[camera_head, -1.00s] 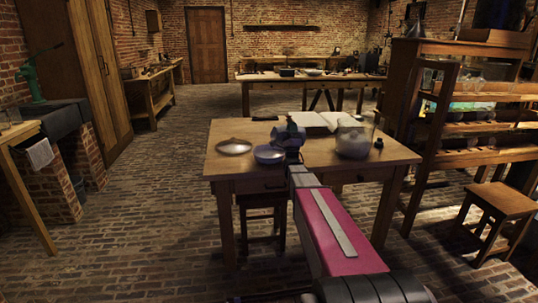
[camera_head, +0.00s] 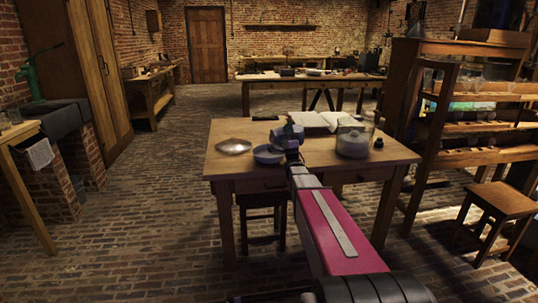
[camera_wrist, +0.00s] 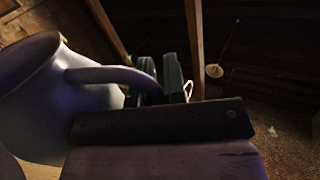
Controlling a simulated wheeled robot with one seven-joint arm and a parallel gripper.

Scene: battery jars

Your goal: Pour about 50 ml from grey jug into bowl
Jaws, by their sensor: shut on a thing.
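The grey jug (camera_head: 283,134) is above the table, just above and to the right of the small bowl (camera_head: 265,155). It looks tilted left toward the bowl. In the wrist view the jug (camera_wrist: 40,90) fills the left side, with its handle (camera_wrist: 105,75) running to my gripper (camera_wrist: 165,80). My gripper is shut on that handle. In the head view my gripper (camera_head: 292,153) and arm partly cover the jug. I cannot see any liquid stream or the level inside the bowl.
A shallow metal dish (camera_head: 234,146) lies left of the bowl. An open book (camera_head: 322,121) lies behind. A large glass vessel (camera_head: 353,142) and a small dark object (camera_head: 378,143) stand on the right of the wooden table (camera_head: 395,158). A stool (camera_head: 494,205) stands farther right.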

